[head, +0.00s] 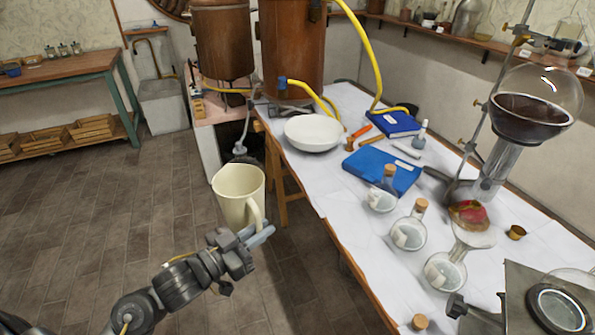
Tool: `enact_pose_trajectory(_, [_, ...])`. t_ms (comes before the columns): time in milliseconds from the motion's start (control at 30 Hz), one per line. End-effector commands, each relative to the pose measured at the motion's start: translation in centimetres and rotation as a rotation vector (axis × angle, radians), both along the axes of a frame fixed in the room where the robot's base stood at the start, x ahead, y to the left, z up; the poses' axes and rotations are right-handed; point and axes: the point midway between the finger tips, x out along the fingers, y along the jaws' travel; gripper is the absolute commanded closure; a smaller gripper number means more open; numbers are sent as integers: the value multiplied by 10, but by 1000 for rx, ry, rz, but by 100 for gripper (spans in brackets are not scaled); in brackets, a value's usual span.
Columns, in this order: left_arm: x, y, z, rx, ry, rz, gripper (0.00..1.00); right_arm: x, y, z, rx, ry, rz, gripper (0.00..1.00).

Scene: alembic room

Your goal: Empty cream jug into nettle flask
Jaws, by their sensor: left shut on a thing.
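The cream jug (236,199) is held roughly upright in the air, left of the long table and over the floor. My left gripper (258,236) is shut on its handle, at the lower right of the jug. The jug's contents cannot be made out. The labels are unreadable, so I cannot tell which is nettle.
The white-covered table (335,188) bears a white bowl (313,133), blue books (380,171), a loose cork (419,322) and a small brass cup (516,232). A stand holds a large glass vessel (534,104) at right. Floor left of the jug is clear.

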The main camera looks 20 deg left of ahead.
Motion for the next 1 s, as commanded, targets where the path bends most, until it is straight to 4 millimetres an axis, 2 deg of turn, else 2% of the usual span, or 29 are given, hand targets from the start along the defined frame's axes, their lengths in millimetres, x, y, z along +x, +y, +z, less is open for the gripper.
enact_pose_trajectory(367, [0, 1, 2, -1, -3, 8, 100, 2, -5, 0, -6, -2, 2, 71])
enact_pose_trajectory(467, [3, 0, 7, -4, -5, 44, 100, 4, -6, 0, -7, -5, 2, 71])
enact_pose_trajectory(700, [22, 1, 29, -16, 1, 303, 100, 5, -7, 0, -8, -6, 3, 71])
enact_pose_trajectory(1000, [27, 2, 30, -7, 2, 481, 100, 5, -7, 0, -8, -7, 2, 71])
